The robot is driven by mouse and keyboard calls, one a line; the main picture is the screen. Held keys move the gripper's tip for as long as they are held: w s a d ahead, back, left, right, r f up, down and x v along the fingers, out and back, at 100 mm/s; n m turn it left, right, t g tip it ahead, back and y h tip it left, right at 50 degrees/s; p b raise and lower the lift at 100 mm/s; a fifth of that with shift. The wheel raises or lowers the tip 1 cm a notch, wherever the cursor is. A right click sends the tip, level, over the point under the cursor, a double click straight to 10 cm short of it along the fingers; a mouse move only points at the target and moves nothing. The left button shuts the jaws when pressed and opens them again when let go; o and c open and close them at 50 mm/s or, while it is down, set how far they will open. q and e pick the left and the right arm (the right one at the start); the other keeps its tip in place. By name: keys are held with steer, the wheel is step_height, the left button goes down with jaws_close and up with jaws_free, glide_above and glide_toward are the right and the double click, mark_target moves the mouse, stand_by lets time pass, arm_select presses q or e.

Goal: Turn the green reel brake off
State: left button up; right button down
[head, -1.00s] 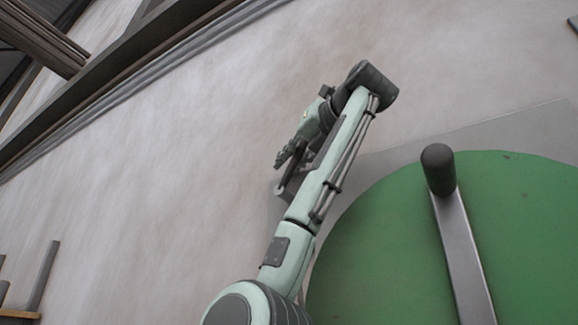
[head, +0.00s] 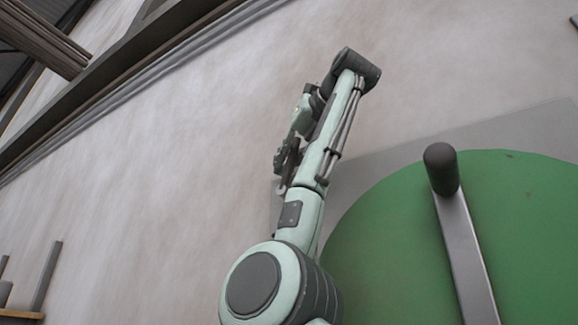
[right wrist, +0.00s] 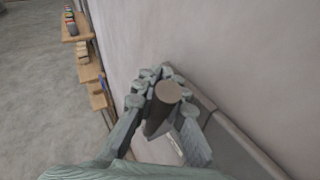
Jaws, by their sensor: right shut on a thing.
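A large green disc (head: 385,245) with a grey metal lever (head: 468,255) fills the lower right of the head view. The lever ends in a dark rounded grip (head: 441,170), and no gripper touches it. My right gripper (head: 284,165) is left of the disc, partly hidden behind my forearm. In the right wrist view my right gripper (right wrist: 163,106) is shut around a dark cylindrical handle (right wrist: 160,110), whose round end sticks out between the fingers. What the handle is fixed to is mostly hidden. My left gripper is out of view.
A grey backing panel (head: 500,128) lies behind the disc against a pale wall (head: 200,140). The right wrist view shows wooden shelves (right wrist: 90,68) with small items at the left, above a grey floor (right wrist: 35,90). The wall left of my arm is clear.

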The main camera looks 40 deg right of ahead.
steer(key=shift+w+a+f+n+g, duration=0.2)
steer(key=shift+w+n+g, duration=0.3)
steer(key=shift+g, duration=0.4)
steer(key=shift+w+a+f+n+g, duration=0.1)
steer(key=shift+w+a+n+g, duration=0.2)
steer(key=shift+w+g, duration=0.45)
steer(key=shift+g, duration=0.35)
steer(key=c, duration=1.8)
jaws_free()
steer(key=shift+c, duration=0.2)
steer(key=shift+f, duration=0.1)
steer(key=shift+s, duration=0.1)
